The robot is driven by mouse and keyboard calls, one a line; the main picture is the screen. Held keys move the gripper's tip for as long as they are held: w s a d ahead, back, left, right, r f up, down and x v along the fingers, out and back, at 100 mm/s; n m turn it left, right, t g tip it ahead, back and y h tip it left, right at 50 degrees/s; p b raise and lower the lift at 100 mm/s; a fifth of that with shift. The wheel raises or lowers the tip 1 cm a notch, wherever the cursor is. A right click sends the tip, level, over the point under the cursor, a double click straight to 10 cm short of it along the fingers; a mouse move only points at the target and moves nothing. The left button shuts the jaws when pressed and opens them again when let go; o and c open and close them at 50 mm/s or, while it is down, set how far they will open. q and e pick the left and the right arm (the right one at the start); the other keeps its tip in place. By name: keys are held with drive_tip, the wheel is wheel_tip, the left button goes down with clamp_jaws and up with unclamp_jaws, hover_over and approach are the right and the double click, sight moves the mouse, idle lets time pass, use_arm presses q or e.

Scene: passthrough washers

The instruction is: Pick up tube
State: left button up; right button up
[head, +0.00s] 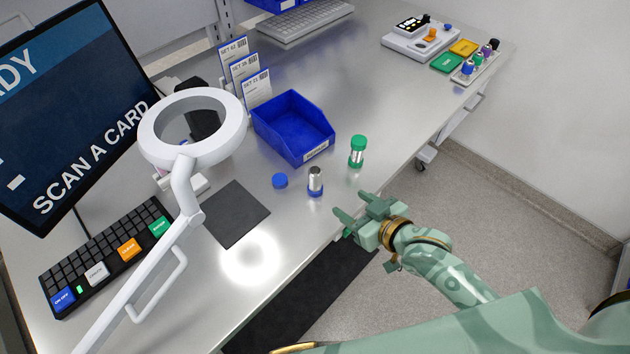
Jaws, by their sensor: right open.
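A clear tube with green ends (357,152) stands upright on the metal table, right of the blue bin. A separate blue cap (280,181) lies left of this second tube. My right gripper (350,204) is open and empty at the front edge, its fingers pointing left toward the tubes. It is apart from both. My left gripper is not in view.
A blue open bin (328,131) stands behind the tubes. A ring-lamp magnifier (236,115) reaches over the table at left, near a dark mat (236,222) and a keyboard (88,258). A rack of small vials (462,80) stands far right. Bare table lies between.

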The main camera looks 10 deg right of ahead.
sight(319, 181)
drive_tip(key=x, duration=0.3)
drive_tip(key=r+b+x, duration=0.1)
drive_tip(key=x, duration=0.3)
drive_tip(key=a+b+x, duration=0.1)
drive_tip(key=x, duration=0.2)
drive_tip(key=shift+w+a+r, duration=0.1)
drive_tip(key=shift+w+r, duration=0.15)
drive_tip(key=shift+w, duration=0.15)
drive_tip(key=b+x, duration=0.2)
drive_tip(key=x, duration=0.3)
drive_tip(key=shift+w+a, duration=0.1)
drive_tip(key=shift+w, duration=0.25)
drive_tip(key=shift+s+r, duration=0.1)
drive_tip(key=c, duration=1.1)
